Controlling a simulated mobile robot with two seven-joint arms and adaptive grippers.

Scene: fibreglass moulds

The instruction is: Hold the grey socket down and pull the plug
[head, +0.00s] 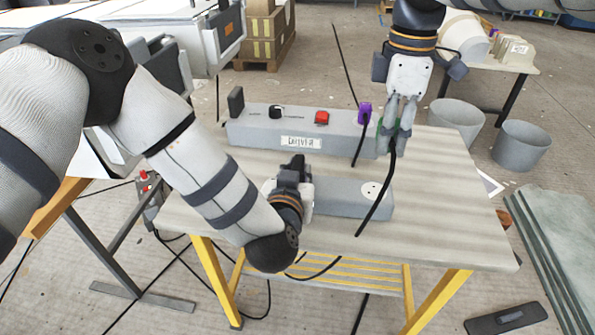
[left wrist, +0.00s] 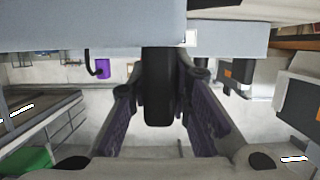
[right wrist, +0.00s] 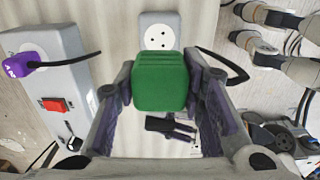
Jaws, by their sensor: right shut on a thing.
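The grey socket (head: 335,205) is a low box at the front of the workbench, with a white round outlet (right wrist: 158,36) bare on top. A black handle (left wrist: 158,90) stands at its left end. My left gripper (head: 297,165) has its open fingers on either side of this handle, which also lie either side of it in the left wrist view (left wrist: 160,95); contact is unclear. My right gripper (head: 395,140) is shut on the green plug (right wrist: 160,82) and holds it above the bench, clear of the outlet. A black cable (head: 376,205) hangs from the plug.
A longer grey box (head: 250,130) stands behind, with a black knob (head: 277,112), a red switch (head: 321,118) and a purple plug (head: 365,113). Grey buckets (head: 522,147) and green-grey slabs (head: 560,240) lie right of the bench. The bench's right side (head: 450,215) is clear.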

